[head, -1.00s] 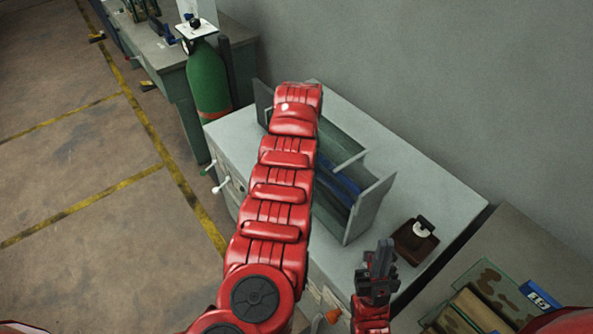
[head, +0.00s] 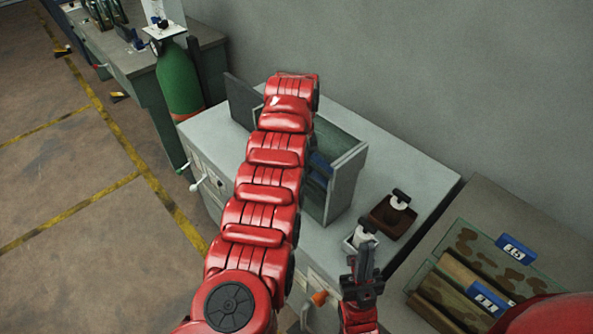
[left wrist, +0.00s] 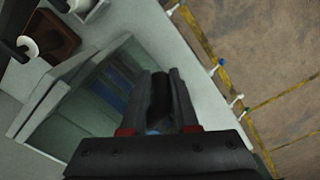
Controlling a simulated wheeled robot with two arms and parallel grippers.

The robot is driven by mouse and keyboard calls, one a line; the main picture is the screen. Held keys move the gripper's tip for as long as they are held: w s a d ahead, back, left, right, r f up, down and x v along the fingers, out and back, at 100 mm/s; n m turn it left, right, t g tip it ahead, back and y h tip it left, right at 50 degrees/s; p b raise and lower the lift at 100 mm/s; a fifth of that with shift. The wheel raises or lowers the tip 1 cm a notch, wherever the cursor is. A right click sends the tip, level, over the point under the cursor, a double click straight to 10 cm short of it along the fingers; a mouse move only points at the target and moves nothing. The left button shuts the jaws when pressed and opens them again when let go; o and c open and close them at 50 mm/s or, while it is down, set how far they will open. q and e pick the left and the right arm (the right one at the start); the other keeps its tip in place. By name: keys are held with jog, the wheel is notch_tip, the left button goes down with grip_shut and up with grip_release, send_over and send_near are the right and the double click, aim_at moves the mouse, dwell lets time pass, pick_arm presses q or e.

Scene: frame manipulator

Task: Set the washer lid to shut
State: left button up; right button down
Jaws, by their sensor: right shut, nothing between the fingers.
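The washer is an open-topped grey box (head: 345,190) on a cabinet top, with a greenish inside and blue parts in it. A dark upright panel (head: 243,101) at its far left end may be its lid; I cannot be sure. My left arm crosses in front of the box and hides part of it and the left gripper in the head view. My right gripper (head: 364,258) is shut and empty near the cabinet's front edge.
A brown tray (head: 385,222) with a white-and-black item and a white holder (head: 354,247) stand right of the washer. A green gas cylinder (head: 180,82) stands at left. A wall rises behind.

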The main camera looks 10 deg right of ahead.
pick_arm(q)
jog(key=o, duration=0.3)
jog(key=shift+s+d, duration=0.1)
jog(key=shift+r, duration=0.25)
notch_tip(320, 180, up, 8)
jog(key=b, duration=0.2)
jog(key=shift+f+b, duration=0.15)
jog(key=shift+b, duration=0.25)
jog(key=shift+r+p, duration=3.8)
jog(key=shift+r, duration=0.85)
